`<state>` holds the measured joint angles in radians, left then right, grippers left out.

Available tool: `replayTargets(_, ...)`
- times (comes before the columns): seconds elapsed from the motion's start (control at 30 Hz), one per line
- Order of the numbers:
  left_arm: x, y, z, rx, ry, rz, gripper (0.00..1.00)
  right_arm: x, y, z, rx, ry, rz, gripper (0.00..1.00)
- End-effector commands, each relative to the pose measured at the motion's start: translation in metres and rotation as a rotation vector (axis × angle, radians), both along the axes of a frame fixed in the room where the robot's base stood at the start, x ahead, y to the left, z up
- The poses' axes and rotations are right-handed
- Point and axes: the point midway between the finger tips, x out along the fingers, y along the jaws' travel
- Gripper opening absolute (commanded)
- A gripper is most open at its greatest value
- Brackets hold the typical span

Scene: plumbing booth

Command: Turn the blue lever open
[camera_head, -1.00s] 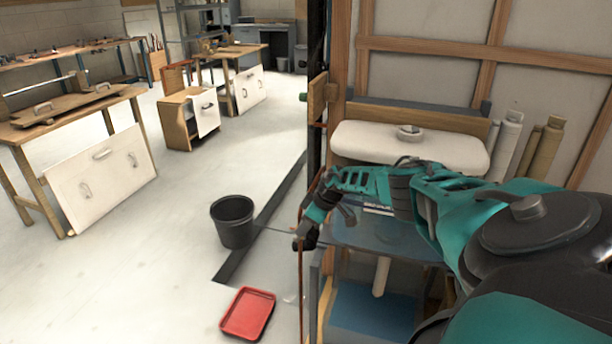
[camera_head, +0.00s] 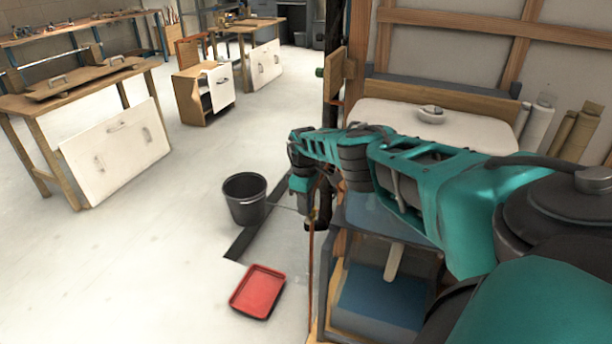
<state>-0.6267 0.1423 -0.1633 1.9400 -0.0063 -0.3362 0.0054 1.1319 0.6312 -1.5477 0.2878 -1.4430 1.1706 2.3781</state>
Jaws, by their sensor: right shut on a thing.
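My right arm reaches in from the right edge, and its wrist bends down at the wall's near end. My right gripper (camera_head: 317,218) is small and dark, beside the upright copper pipe (camera_head: 311,262). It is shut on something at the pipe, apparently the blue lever. The lever itself cannot be made out; my gripper and wrist hide that spot. My left gripper is not in view.
A black bucket (camera_head: 246,205) and a red tray (camera_head: 257,292) stand on the floor left of the pipe. A white basin or tank (camera_head: 385,117) is behind my arm, in the wood-framed booth. Workbenches stand at the left, with open floor between.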

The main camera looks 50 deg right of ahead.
Motion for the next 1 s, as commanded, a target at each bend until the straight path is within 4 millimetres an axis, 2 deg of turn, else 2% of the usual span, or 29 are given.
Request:
replayTargets(0.47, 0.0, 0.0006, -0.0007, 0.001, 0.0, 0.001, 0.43, -0.0006, 0.0007, -0.0009, -0.004, 0.009, 0.004, 0.0)
replayTargets(0.5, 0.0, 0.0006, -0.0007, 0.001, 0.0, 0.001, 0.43, -0.0006, 0.0007, -0.001, -0.004, 0.009, 0.004, 0.25)
replayTargets(0.67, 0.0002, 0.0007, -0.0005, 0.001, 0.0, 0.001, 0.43, -0.0005, 0.0009, -0.0009, -0.003, 0.008, 0.003, 0.4)
replayTargets(0.7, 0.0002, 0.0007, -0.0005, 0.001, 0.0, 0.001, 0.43, -0.0004, 0.0008, -0.0008, -0.002, 0.009, 0.003, 0.43)
replayTargets(1.0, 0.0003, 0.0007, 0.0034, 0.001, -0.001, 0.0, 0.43, -0.0002, 0.0006, 0.0036, -0.002, 0.007, 0.002, 0.43)
